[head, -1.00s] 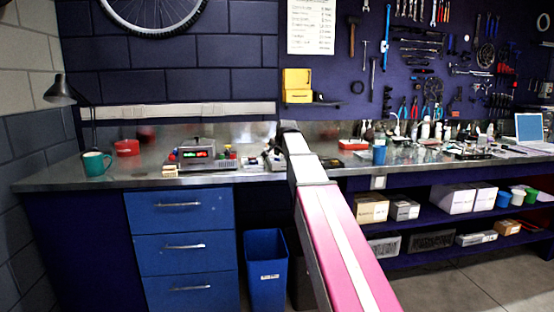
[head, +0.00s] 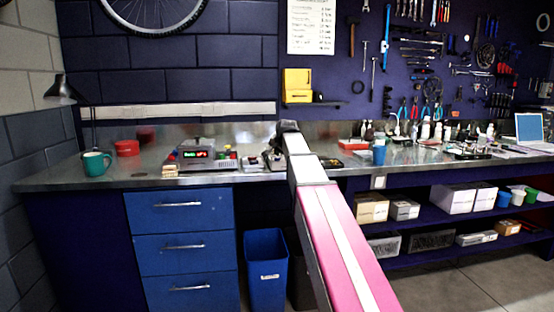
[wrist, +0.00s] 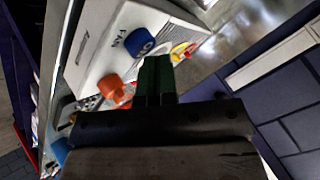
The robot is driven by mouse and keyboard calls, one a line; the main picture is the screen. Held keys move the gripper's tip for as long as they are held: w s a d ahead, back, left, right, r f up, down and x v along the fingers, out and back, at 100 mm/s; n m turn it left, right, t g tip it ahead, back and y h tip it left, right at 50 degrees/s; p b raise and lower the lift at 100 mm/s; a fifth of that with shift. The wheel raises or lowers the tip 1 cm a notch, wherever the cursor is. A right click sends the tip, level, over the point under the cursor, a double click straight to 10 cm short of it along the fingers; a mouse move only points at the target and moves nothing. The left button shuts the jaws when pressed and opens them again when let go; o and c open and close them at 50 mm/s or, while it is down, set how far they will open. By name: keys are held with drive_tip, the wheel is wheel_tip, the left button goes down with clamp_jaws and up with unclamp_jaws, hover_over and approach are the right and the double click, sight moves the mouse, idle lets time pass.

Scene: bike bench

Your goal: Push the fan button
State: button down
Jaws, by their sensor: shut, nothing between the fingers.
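A white box (wrist: 88,62) with "FAN" lettering shows tilted in the wrist view. A blue round button (wrist: 137,40) sits on it beside the lettering, and an orange round button (wrist: 110,88) sits nearer my gripper. My gripper (wrist: 156,62) has dark green fingers, shut with nothing between them. In the wrist image the fingertips lie just right of and below the blue button; I cannot tell whether they touch it. In the head view my gripper (head: 274,158) is low over the bench, small and dark, and the fan button cannot be made out there.
The steel bench top (head: 128,172) carries a grey device with a lit display (head: 197,154) left of my gripper. A red container (head: 127,148) and a teal mug (head: 96,163) stand farther left.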

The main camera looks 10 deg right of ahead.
sight(278, 158)
drive_tip(key=shift+r, duration=3.05)
